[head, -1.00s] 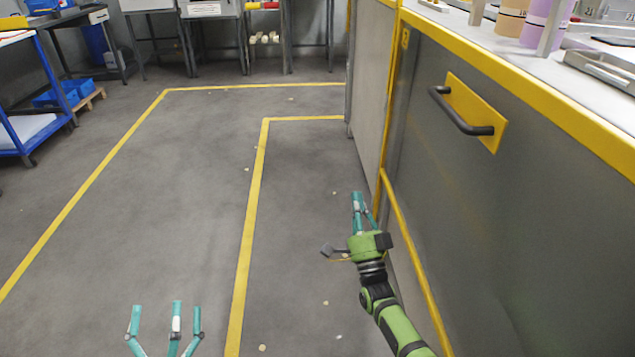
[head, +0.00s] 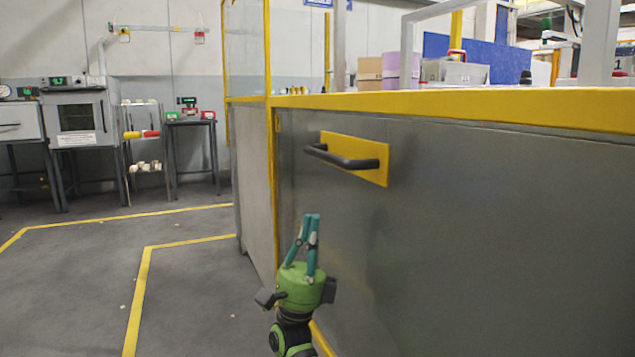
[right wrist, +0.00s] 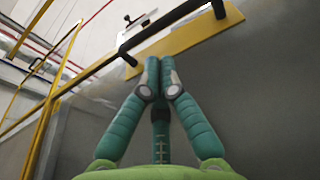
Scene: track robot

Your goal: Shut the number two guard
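The guard is a large grey metal panel (head: 440,240) on the right in the head view. Near its top left is a yellow plate (head: 378,155) with a black bar handle (head: 340,160). I cannot read a number on it. My right gripper (head: 311,217) is below the handle, apart from it, with its fingers pointing up. In the right wrist view its fingertips (right wrist: 160,62) meet with nothing between them. The handle (right wrist: 170,30) and yellow plate (right wrist: 190,38) show beyond the tips. My left gripper is out of view.
A yellow-edged worktop (head: 470,103) runs above the panel, with a purple cylinder (head: 403,70) and boxes on it. A yellow-framed clear screen (head: 245,50) rises at the corner. An oven (head: 80,118) stands at the back left. The floor at left is clear.

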